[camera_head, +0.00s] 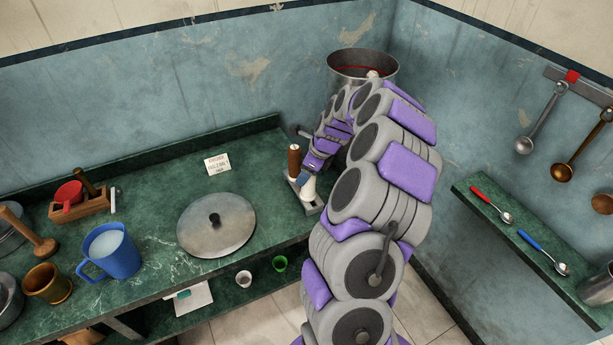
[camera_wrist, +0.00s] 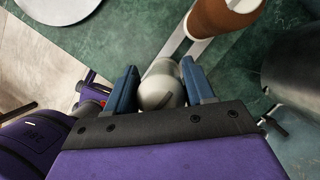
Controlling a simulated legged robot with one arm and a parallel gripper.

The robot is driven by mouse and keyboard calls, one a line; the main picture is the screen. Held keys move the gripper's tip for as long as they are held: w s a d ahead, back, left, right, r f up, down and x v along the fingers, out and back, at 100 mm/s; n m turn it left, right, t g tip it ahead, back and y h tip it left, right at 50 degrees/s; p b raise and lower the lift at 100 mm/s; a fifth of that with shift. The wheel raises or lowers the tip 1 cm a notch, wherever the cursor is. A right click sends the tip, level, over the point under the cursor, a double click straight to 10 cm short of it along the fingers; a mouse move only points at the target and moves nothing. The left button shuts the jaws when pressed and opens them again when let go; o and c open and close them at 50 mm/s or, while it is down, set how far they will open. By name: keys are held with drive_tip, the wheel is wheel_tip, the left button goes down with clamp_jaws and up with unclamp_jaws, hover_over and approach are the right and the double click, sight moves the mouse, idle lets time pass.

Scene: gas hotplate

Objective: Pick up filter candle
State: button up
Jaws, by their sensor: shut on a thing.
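The filter candle, a white rounded piece (camera_head: 308,188), stands at the right edge of the green counter. It also shows in the wrist view (camera_wrist: 160,88) between the blue jaws. My gripper (camera_head: 314,168) comes down on its top from above and is shut on it; in the wrist view my gripper (camera_wrist: 161,85) has one jaw on each side of it. A grey holder (camera_head: 316,209) is at its base. I cannot tell whether the candle is lifted clear of the holder. A brown piece with a white base (camera_head: 294,160) stands just behind it.
A metal lid (camera_head: 216,225) lies left on the counter (camera_head: 160,212). A steel pot (camera_head: 362,66) is behind my arm. A shelf with spoons (camera_head: 520,241) is at right.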

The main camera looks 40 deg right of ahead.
drive_tip(key=r, duration=0.1)
drive_tip(key=r+p, duration=0.1)
drive_tip(key=r, duration=0.1)
drive_tip(key=shift+d+r, duration=0.1)
drive_tip(key=shift+d, duration=0.2)
drive_tip(key=shift+s+r+p, duration=0.1)
drive_tip(key=shift+r+p, duration=0.2)
drive_tip(key=s+a+r+p, duration=0.1)
drive_tip(key=s+a+p, duration=0.25)
drive_tip(key=s, duration=1.15)
drive_tip(key=shift+s+a+r+p, duration=0.1)
drive_tip(key=shift+r+p, duration=0.6)
drive_tip(key=shift+r, duration=0.6)
drive_tip(key=shift+s+a+r+p, duration=0.1)
drive_tip(key=shift+r+p, duration=0.55)
drive_tip(key=shift+r, duration=0.65)
